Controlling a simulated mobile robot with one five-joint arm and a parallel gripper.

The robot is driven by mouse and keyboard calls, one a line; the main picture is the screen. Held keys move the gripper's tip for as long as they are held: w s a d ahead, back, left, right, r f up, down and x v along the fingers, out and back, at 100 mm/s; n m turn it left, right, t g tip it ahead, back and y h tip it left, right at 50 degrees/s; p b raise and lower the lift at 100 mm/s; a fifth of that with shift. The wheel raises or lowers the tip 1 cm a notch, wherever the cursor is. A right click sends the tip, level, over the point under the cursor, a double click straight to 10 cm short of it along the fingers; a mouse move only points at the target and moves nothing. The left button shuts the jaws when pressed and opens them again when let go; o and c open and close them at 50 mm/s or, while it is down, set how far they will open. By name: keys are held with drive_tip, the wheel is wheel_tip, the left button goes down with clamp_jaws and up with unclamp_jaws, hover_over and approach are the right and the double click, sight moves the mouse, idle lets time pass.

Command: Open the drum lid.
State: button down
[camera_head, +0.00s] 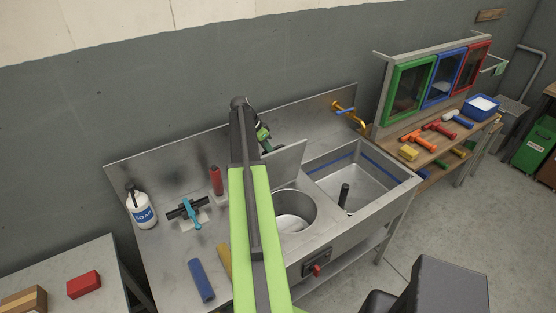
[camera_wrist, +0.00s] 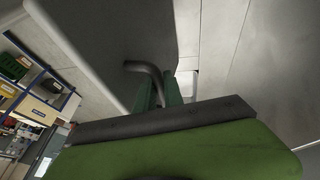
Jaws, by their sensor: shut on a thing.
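The drum (camera_head: 292,212) is a round metal tub set in the steel counter, and its inside shows from above. Its grey flat lid (camera_head: 288,161) stands raised and steeply tilted at the back of the opening; my arm hides its left part. My gripper (camera_head: 265,144) is at the upper left edge of the lid. In the wrist view, the lid's large grey face (camera_wrist: 95,45) carries a bent grey handle (camera_wrist: 144,69). My green gripper fingers (camera_wrist: 160,92) are shut on this handle; the exact contact is partly hidden.
A square sink (camera_head: 360,180) lies right of the drum. A grey wall rises behind.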

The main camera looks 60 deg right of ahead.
drive_tip(key=w+d+f+b, duration=0.1)
drive_tip(key=w+d, duration=0.4)
drive_tip(key=w, duration=0.2)
drive_tip(key=shift+w+d+f+b, duration=0.15)
drive_tip(key=shift+w+f+b, duration=0.05)
drive_tip(key=shift+w+b, duration=0.2)
drive_tip(key=c, duration=1.9)
unclamp_jaws()
drive_tip(key=o, duration=0.4)
drive_tip(key=shift+w+d+f, duration=0.15)
drive_tip(key=shift+w+d, duration=0.05)
drive_tip(key=shift+o, duration=0.2)
drive_tip(key=shift+s+a, duration=0.1)
drive_tip(key=shift+a, duration=0.05)
drive_tip(key=p+v, duration=1.5)
drive_tip(key=v, duration=0.2)
drive_tip(key=shift+r+p, duration=0.25)
drive_tip(key=shift+p, duration=0.15)
